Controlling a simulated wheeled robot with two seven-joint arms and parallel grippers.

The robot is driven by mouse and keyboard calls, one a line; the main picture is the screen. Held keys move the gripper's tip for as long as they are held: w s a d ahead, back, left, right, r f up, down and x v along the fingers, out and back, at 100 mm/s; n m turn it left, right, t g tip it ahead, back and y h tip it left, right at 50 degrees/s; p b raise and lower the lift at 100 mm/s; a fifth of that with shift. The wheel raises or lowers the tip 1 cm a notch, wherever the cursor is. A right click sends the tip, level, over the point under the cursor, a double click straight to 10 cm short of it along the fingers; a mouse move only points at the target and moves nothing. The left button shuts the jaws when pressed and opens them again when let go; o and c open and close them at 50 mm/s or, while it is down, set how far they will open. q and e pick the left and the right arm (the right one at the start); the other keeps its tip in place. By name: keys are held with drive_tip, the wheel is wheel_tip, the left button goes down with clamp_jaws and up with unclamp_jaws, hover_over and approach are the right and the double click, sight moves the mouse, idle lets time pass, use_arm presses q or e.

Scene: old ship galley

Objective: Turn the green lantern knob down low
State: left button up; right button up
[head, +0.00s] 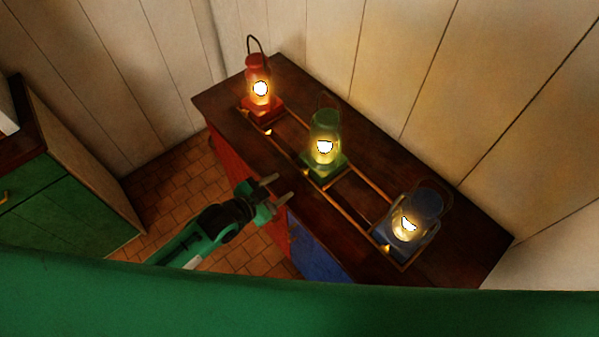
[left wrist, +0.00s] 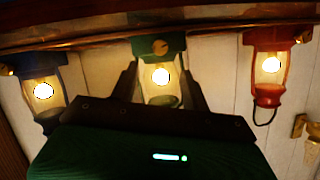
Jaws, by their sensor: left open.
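The green lantern (head: 325,128) stands lit and upright in the middle of a row of three on the dark wooden counter (head: 450,255). Its small brass knob (head: 306,172) is on the front of its base. In the left wrist view, which is upside down, the green lantern's base (left wrist: 173,44) and round knob (left wrist: 160,47) show straight ahead between my fingers. My left gripper (head: 279,188) is open and empty, at the counter's front edge, a short way from the knob and not touching it. My right gripper is in neither view.
A lit red lantern (head: 257,65) stands at the far left and a lit blue lantern (head: 424,205) at the right. A brass rail (head: 347,207) runs around their bases. A plank wall (head: 410,60) is behind. A green cabinet (head: 70,205) stands left across the tiled floor.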

sight(303, 173)
use_arm(q)
drive_tip(key=p+x, duration=0.1)
drive_tip(key=x, duration=0.7)
drive_tip(key=shift+r, duration=0.1)
drive_tip(key=shift+w+d+f, duration=0.25)
drive_tip(key=shift+w+d, duration=0.05)
drive_tip(key=shift+w, duration=0.05)
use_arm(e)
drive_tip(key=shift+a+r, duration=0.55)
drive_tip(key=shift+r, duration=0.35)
use_arm(q)
drive_tip(key=c, duration=0.9)
drive_tip(key=shift+c, duration=0.5)
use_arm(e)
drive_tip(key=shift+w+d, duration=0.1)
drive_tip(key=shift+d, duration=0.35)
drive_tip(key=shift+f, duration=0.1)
